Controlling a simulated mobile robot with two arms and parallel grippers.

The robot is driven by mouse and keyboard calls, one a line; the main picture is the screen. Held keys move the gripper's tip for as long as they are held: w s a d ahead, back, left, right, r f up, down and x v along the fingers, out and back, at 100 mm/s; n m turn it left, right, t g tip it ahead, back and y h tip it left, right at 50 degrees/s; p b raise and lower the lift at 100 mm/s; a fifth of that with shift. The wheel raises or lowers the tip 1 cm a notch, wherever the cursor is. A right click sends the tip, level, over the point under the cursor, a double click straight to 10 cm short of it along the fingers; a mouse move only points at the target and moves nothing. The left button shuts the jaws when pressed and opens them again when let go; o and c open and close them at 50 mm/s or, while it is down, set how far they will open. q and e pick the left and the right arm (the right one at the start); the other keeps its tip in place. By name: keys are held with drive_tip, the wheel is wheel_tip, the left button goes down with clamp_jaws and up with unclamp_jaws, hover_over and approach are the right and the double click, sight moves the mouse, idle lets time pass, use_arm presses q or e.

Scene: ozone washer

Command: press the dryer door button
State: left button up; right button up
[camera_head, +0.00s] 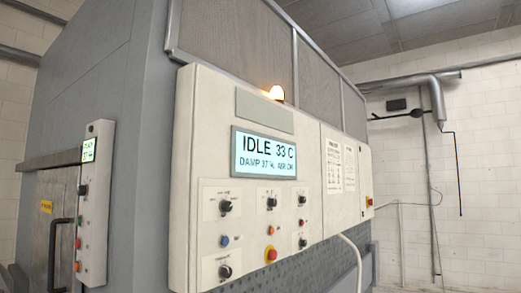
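A white control panel (215,120) is fixed to the front of a large grey machine (95,90). Its lit display (264,154) reads "IDLE 33 C" and a line starting "DAMP 37 %". A narrow side panel (97,195) at left has a small display (89,150), a dark knob, a red button (78,243) and an orange button (77,267). Labels are too small to tell which is the door button. Neither gripper shows.
A dark door handle (54,250) and a metal door edge stand left of the side panel. An orange lamp (276,93) glows above the main panel. A white hose (355,260) hangs below it. Pipes (437,100) run along the right brick wall.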

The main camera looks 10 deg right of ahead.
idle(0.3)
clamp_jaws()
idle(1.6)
